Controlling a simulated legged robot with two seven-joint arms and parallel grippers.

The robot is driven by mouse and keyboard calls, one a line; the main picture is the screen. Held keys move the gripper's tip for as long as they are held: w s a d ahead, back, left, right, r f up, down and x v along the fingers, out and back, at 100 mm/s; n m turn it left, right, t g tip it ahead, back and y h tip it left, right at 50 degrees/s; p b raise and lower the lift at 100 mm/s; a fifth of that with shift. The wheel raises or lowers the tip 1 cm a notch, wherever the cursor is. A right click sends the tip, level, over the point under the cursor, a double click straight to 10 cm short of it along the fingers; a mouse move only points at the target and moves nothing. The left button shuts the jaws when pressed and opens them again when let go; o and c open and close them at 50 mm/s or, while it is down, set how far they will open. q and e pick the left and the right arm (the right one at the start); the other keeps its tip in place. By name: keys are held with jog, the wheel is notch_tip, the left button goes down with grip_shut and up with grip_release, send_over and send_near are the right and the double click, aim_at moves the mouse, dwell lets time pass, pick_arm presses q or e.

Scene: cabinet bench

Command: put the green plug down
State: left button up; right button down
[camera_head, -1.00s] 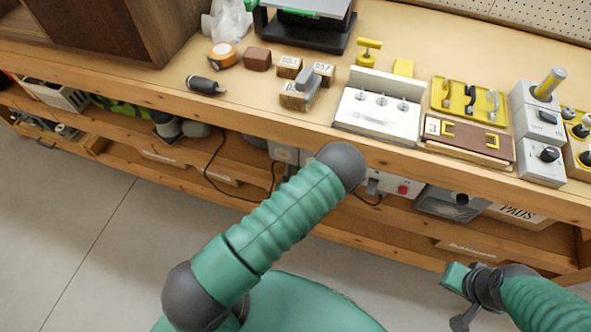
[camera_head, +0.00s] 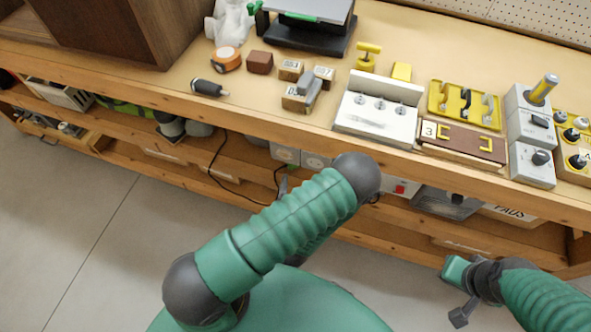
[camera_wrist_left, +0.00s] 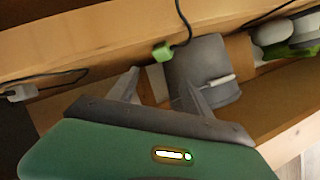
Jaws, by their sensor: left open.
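The green plug (camera_wrist_left: 162,52) shows in the left wrist view, on a black cable at the wooden shelf's edge. I cannot tell whether it rests on the wood or hangs from the cable. My left gripper (camera_wrist_left: 159,79) is open, its two grey fingers apart with nothing held between them. The plug is just past the fingertips, and no contact is visible. In the head view my left forearm hides most of that gripper and the plug. My right arm (camera_head: 540,295) is at the lower right, away from the bench; its fingers are not clear.
A grey rounded object (camera_wrist_left: 205,70) stands close beyond the left gripper's fingers. Another cable with a pale connector (camera_wrist_left: 20,93) lies at the left of the wrist view. The bench top (camera_head: 250,110) above holds blocks, a white hook panel (camera_head: 375,118) and switch boxes.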

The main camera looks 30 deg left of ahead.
pick_arm(q)
jog(key=w+d+r+n+g+h, duration=0.2)
jog(key=d+r+n+g+h, duration=0.1)
jog(key=d+r+g+h, duration=0.4)
jog(key=s+a+r+m+g, duration=0.1)
jog(key=s+r+m+g, duration=0.2)
jog(key=s+r, duration=0.8)
notch_tip(320, 180, up, 22)
jog(key=p, duration=2.2)
jog(key=shift+w+f, duration=0.15)
jog(key=shift+w, duration=0.15)
